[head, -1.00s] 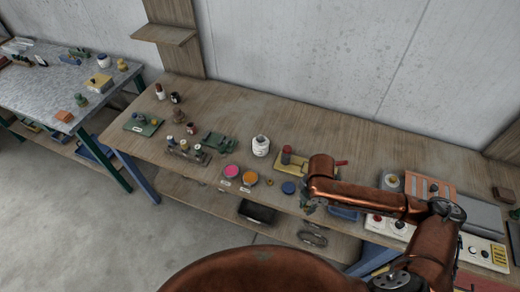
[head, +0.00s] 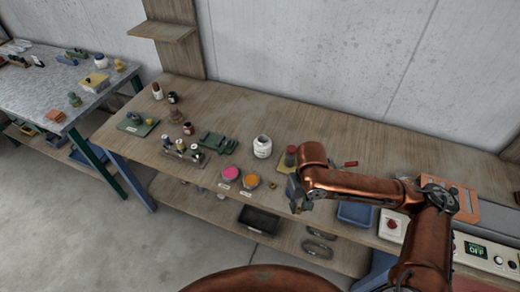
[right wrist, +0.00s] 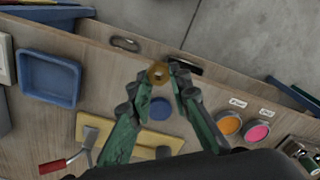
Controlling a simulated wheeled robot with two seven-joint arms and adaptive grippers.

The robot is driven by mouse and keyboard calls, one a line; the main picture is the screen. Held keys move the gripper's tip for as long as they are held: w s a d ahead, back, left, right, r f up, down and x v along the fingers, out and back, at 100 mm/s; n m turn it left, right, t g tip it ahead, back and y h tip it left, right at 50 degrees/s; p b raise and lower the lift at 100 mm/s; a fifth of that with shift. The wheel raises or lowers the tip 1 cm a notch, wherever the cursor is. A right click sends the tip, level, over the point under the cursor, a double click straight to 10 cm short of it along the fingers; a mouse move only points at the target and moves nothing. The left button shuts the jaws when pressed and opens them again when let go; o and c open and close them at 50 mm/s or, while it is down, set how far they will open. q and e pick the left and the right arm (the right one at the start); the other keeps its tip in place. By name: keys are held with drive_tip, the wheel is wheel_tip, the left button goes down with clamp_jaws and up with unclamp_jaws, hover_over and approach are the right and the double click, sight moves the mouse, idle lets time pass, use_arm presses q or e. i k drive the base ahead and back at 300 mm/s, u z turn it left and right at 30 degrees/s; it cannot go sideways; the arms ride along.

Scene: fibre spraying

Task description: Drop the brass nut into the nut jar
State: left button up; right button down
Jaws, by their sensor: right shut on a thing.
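The brass nut (right wrist: 157,74) is a small gold ring-shaped piece between my right gripper's fingertips in the right wrist view. My right gripper (right wrist: 160,76) is shut on it. In the head view my right gripper (head: 298,205) is near the bench's front edge, right of the orange disc. A white jar with a label (head: 262,147), which looks like the nut jar, stands upright on the bench, behind and left of the gripper. Its inside cannot be made out. My left gripper is not in view.
Pink (head: 230,173) and orange (head: 251,180) discs lie left of the gripper. A blue disc (right wrist: 160,110) and a yellow board (right wrist: 135,138) lie below it. A blue tray (head: 355,213) is to the right. Small fixtures stand left of the jar.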

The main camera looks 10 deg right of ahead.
sight(259, 152)
drive_tip(key=u, duration=0.75)
drive_tip(key=i, duration=1.55)
drive_tip(key=z, duration=0.85)
